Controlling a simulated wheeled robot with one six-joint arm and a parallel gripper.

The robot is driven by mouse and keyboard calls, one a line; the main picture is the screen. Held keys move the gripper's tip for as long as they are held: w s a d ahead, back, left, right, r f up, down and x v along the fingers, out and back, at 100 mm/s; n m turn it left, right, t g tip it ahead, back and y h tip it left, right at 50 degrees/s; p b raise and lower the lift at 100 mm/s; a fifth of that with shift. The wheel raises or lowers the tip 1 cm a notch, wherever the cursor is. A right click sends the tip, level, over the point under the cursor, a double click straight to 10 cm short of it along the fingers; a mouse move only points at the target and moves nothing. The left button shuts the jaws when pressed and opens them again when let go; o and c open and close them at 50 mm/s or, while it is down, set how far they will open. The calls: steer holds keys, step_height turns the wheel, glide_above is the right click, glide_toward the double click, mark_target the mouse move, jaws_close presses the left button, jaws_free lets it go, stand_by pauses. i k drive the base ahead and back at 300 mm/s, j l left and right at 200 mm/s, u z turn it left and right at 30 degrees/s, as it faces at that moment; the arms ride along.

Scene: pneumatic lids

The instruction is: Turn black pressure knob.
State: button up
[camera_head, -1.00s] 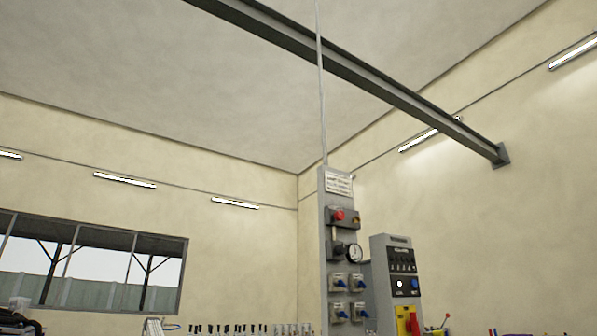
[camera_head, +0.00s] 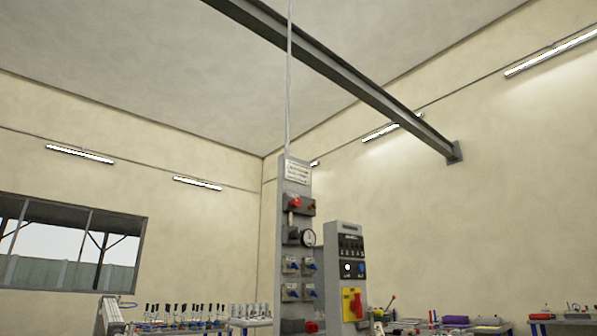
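A tall grey pneumatic panel (camera_head: 294,215) stands upright a little right of the middle in the head view, with a white label at its top. A red knob (camera_head: 295,203) sits on a dark fitting near the top. Several blue-handled valves (camera_head: 291,266) sit lower down. My gripper is not in view.
A grey control box (camera_head: 347,262) with switches and a yellow-and-red switch (camera_head: 353,305) stands just right of the panel. Benches with tools (camera_head: 185,315) line the back. A window (camera_head: 68,243) is at the left and a steel beam (camera_head: 340,75) crosses overhead.

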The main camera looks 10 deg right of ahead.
mark_target(297, 233)
steer(key=i+l+u, duration=0.15)
steer(key=i+l, duration=0.4)
steer(key=i+l+u, duration=0.2)
steer(key=i+l, duration=0.35)
steer(key=i+l+u, duration=0.15)
steer(key=i+l, duration=0.35)
steer(key=l, duration=0.25)
